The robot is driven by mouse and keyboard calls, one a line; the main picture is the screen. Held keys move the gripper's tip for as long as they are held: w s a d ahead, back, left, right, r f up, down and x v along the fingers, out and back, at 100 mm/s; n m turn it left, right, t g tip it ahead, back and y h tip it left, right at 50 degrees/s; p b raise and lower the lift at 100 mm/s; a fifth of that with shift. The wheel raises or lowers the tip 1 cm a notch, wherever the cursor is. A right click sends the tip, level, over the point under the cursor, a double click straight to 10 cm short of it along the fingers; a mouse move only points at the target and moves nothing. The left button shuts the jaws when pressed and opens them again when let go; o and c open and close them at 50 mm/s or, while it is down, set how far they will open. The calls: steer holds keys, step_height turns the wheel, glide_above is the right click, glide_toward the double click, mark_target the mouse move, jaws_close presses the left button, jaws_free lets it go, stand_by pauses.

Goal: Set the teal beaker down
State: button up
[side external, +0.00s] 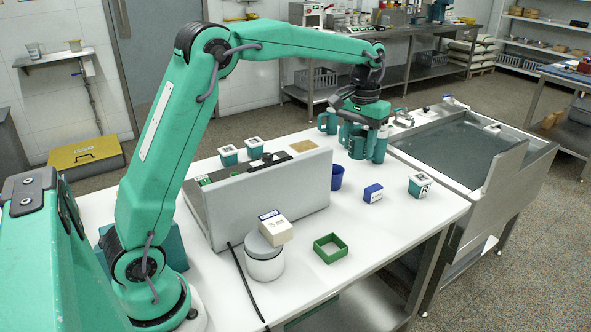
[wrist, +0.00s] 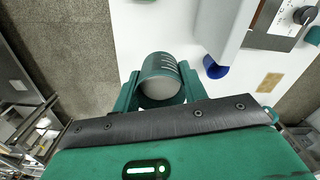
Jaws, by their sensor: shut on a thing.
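The teal beaker (side external: 358,146) is between the fingers of my gripper (side external: 362,150) at the far right part of the white table in the side view. My gripper is shut on it. In the wrist view the beaker (wrist: 160,75) shows white graduation marks and a pale grey round end, with a finger of my gripper (wrist: 160,92) on each side. The side view does not clearly show whether its base touches the table. Another teal vessel (side external: 327,122) is just left of my gripper.
A dark blue cup (side external: 337,177) is close in front of the beaker; it also shows in the wrist view (wrist: 215,68). A blue-and-white box (side external: 373,194), marked cube (side external: 421,186), green square frame (side external: 330,248) and large grey instrument (side external: 265,200) share the table. A sink (side external: 450,150) adjoins at right.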

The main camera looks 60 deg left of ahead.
steer(key=s+a+n, duration=0.5)
steer(key=s+a, duration=0.1)
steer(key=a, duration=0.5)
steer(key=s+a+n, duration=0.5)
steer(key=s+a, duration=0.1)
steer(key=a, duration=0.5)
steer(key=s+a+n, duration=0.5)
steer(key=s+a, duration=0.2)
steer(key=a, duration=0.4)
steer(key=f, duration=1)
steer(key=shift+w+a, duration=0.1)
steer(key=shift+w, duration=0.2)
steer(key=shift+f, duration=0.55)
steer(key=s+a+f, duration=0.2)
steer(key=a, duration=0.1)
steer(key=s+a+f, duration=0.1)
steer(key=a+f, duration=0.1)
steer(key=a, duration=0.1)
steer(key=s+a+f, duration=0.2)
steer(key=a+f, duration=0.1)
steer(key=a, duration=0.1)
steer(key=shift+s+a, duration=0.1)
steer(key=shift+s, duration=0.25)
steer(key=shift+f, duration=2)
steer(key=shift+f, duration=0.15)
steer(key=o, duration=1)
